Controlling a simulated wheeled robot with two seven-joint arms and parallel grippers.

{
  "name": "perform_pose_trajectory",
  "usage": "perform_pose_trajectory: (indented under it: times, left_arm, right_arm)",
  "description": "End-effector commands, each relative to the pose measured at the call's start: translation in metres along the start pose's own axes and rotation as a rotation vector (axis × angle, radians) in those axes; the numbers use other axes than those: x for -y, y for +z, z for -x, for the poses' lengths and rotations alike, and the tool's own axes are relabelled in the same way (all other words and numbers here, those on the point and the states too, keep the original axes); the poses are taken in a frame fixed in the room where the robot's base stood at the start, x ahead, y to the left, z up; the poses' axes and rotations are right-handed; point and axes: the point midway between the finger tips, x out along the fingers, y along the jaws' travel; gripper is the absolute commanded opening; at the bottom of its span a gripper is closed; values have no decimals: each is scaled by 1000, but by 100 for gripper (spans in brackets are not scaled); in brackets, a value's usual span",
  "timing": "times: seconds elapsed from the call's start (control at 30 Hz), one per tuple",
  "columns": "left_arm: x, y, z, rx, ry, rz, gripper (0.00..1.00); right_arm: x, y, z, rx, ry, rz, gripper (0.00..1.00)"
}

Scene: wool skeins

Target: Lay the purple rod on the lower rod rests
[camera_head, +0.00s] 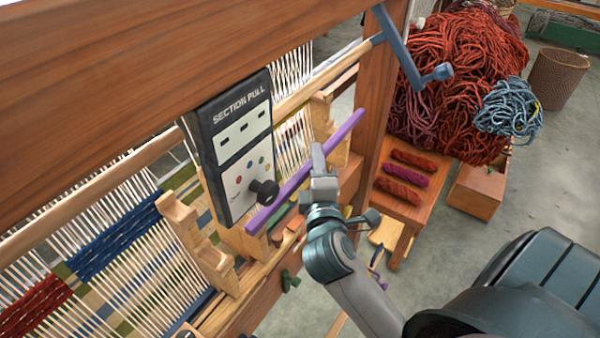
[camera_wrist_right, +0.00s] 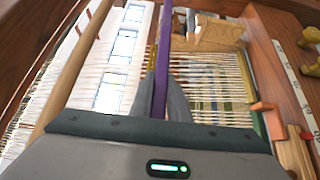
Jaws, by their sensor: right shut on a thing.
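The purple rod (camera_head: 292,183) is held in the air in front of the loom, slanting from lower left to upper right. My right gripper (camera_head: 318,160) is shut on it near its middle. In the right wrist view the rod (camera_wrist_right: 163,45) runs up between the two fingers (camera_wrist_right: 162,98). A notched wooden rod rest (camera_head: 197,243) stands left of the rod's near end, and another (camera_head: 322,118) stands close behind its far end. The rod looks apart from the left rest; whether it touches the right one I cannot tell. My left gripper is out of view.
The black section pull panel (camera_head: 238,150) with its knob (camera_head: 263,191) stands close to the rod's near end. A loom post (camera_head: 377,110) and blue crank (camera_head: 410,50) are on the right. Skeins lie on a small wooden table (camera_head: 392,207). A wooden beam spans the upper left.

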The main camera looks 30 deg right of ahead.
Motion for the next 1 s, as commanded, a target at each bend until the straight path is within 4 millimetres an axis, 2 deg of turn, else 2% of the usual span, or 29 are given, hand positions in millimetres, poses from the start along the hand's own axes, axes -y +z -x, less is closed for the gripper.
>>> perform_pose_trajectory:
  times: [0.2, 0.4, 0.57, 0.87, 1.0]
  left_arm:
    - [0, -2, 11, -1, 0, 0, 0]
    - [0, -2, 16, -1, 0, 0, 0]
    - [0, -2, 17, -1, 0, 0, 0]
    - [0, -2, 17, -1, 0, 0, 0]
    - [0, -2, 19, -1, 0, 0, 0]
  right_arm:
    - [20, -18, -38, 1, 1, 3, 0]
    - [38, -30, -64, 1, 1, 1, 0]
    - [44, -33, -71, 0, 2, -1, 0]
    - [44, -33, -71, 0, 2, -1, 0]
    - [52, -33, -71, 1, -1, 1, 0]
